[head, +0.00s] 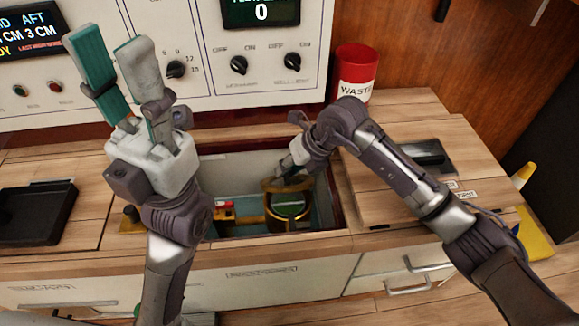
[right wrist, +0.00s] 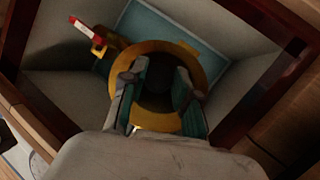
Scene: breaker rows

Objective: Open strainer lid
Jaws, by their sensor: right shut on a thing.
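The strainer (head: 288,210) stands in a recessed well in the counter, with a yellow ring and a dark or greenish middle. Its yellow round lid (head: 273,186) is at the top, and the yellow ring also shows in the right wrist view (right wrist: 168,48). My right gripper (head: 289,177) reaches down into the well and is shut on the strainer lid. In the right wrist view its two fingers (right wrist: 158,85) straddle the dark middle; the gripped part is hidden. My left gripper (head: 108,42) is empty and open, pointing up in front of the panel.
A red-and-white valve handle (head: 222,208) on yellow piping is left of the strainer. The well's wooden rim (head: 345,205) surrounds my right gripper. A red waste bin (head: 357,70) stands behind, a black tray (head: 35,213) lies left, and a control panel (head: 200,55) stands at the back.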

